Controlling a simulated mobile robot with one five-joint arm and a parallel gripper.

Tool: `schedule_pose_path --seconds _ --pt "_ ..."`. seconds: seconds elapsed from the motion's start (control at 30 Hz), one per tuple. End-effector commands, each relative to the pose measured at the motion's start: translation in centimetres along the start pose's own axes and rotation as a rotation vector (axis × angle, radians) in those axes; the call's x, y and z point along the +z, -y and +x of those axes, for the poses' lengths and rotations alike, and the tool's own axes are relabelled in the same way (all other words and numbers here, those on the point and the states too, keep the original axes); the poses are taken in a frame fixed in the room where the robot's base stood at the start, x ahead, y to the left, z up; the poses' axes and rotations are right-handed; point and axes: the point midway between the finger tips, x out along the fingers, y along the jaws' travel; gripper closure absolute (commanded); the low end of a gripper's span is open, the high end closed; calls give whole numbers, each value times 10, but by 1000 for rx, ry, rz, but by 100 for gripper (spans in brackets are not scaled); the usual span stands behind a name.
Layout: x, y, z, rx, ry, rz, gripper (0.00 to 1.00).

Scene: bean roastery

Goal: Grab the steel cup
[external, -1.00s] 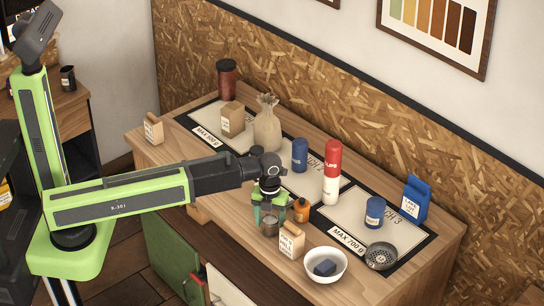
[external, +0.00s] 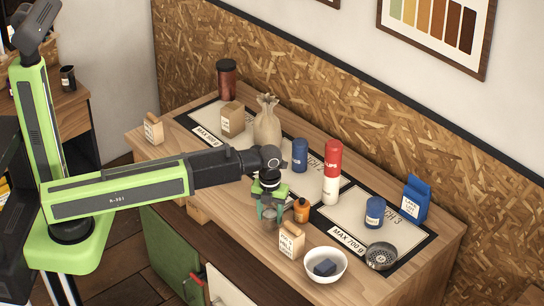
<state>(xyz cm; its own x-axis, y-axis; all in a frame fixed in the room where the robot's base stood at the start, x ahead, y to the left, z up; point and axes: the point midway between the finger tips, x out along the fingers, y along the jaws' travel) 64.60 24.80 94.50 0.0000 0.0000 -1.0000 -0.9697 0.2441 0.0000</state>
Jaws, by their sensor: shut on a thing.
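The steel cup (external: 269,224) is a small grey metal cup near the front edge of the wooden counter. My gripper (external: 270,211) points down over it, with the teal fingers closed on the cup's sides. The fingers and the gripper body hide much of the cup's upper part. I cannot tell whether its bottom touches the counter.
An orange-brown bottle (external: 301,210) and a tan labelled bag (external: 291,240) stand close on the right. A white bowl (external: 326,277) with a dark blue block is further right. A red-and-white canister (external: 332,172) and a burlap sack (external: 267,122) stand behind.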

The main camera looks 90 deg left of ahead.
Motion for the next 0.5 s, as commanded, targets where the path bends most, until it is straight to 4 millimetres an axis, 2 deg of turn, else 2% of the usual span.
schedule_pose_path --seconds 0.03,0.07,0.1,0.2,0.5 --pt "0 0 -20 0 0 0 96" --pt "-2 0 -25 0 0 1 96" --pt "-15 0 -28 0 0 4 96" --pt "-39 1 -41 0 0 4 96" --pt "-96 6 -74 0 0 3 96"
